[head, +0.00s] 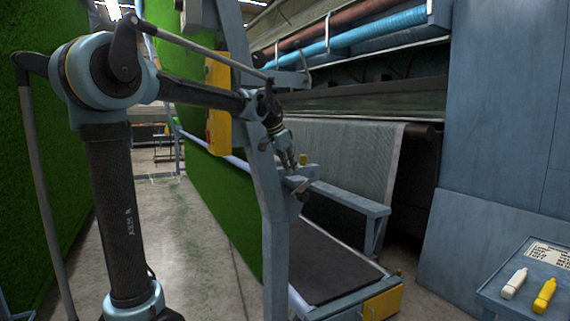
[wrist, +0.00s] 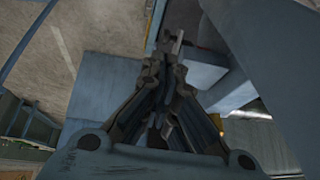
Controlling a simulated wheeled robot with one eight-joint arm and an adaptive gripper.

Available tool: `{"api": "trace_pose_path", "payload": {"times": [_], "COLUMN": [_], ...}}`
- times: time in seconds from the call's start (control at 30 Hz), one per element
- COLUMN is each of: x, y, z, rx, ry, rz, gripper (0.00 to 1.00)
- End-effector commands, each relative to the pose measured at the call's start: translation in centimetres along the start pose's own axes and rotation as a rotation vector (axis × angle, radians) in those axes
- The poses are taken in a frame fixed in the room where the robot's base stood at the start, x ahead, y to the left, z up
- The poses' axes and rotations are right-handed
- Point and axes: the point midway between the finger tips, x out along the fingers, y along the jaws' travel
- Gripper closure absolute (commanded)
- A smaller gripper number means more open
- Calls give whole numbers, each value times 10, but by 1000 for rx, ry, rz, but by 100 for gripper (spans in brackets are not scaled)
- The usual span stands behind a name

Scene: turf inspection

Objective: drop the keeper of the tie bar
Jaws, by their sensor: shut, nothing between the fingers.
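My gripper (head: 298,184) is beside the blue-grey upright post (head: 273,215), near the left end of a blue-grey horizontal bar (head: 345,197), which may be the tie bar. In the wrist view my gripper (wrist: 167,75) is shut with nothing held. A small metal piece (wrist: 178,42) shows just beyond its fingertips, over a blue-grey surface (wrist: 192,75); I cannot tell whether it is the keeper or whether the fingers touch it. The keeper cannot be clearly made out.
Green turf (head: 190,165) hangs left of the post. A dark belt bed (head: 330,262) lies low behind it, with a yellow box (head: 383,299) at its end. A side table (head: 520,308) at right holds a white bottle (head: 514,283) and a yellow bottle (head: 544,295). Concrete floor is open at left.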

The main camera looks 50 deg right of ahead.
Motion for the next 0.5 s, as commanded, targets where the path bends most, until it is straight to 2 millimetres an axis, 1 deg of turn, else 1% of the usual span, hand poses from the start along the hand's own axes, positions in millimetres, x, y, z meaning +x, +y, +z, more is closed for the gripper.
{"api": "trace_pose_path", "payload": {"times": [0.03,0.1,0.3,0.5], "x": [10,22,57,81], "y": [0,1,1,-3], "z": [0,-1,-1,0], "rx": [1,2,1,1], "ry": [0,0,0,0], "rz": [0,1,0,0], "gripper": [100,100,100,100]}}
